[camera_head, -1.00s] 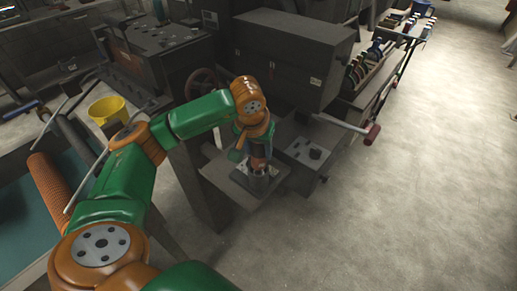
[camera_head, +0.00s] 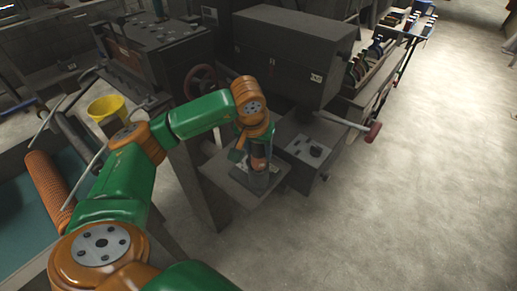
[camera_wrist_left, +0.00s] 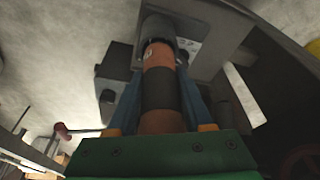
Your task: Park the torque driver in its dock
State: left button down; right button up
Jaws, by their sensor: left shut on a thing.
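My left gripper (camera_head: 257,150) is shut on the torque driver, a cylinder banded orange and black, and holds it above the small stand. In the head view only a short orange part of the driver (camera_head: 258,164) shows below the gripper. In the left wrist view the driver (camera_wrist_left: 160,92) runs away between the two blue fingers of my left gripper (camera_wrist_left: 162,100). Its far end meets a dark grey round collar (camera_wrist_left: 157,25). The dock (camera_head: 262,184) is a grey fitting on the stand under the driver. I cannot tell how deep the driver sits in it. My right gripper is out of view.
The dock's stand has a flat grey top (camera_head: 222,172). A dark grey machine (camera_head: 290,50) stands behind, with a lower box (camera_head: 305,146) right of the stand. A red-tipped lever (camera_head: 373,132) sticks out there. The floor at right is clear.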

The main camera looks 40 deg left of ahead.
aim_at(256, 147)
pick_arm(q)
jog(key=shift+f+b, duration=0.85)
jog(key=shift+f, duration=0.15)
dwell(0.8)
jog(key=shift+c, duration=1.1)
grip_release()
jog(key=shift+r, duration=0.1)
jog(key=b+v, duration=0.1)
jog(key=v, duration=0.6)
jog(key=shift+s, duration=0.1)
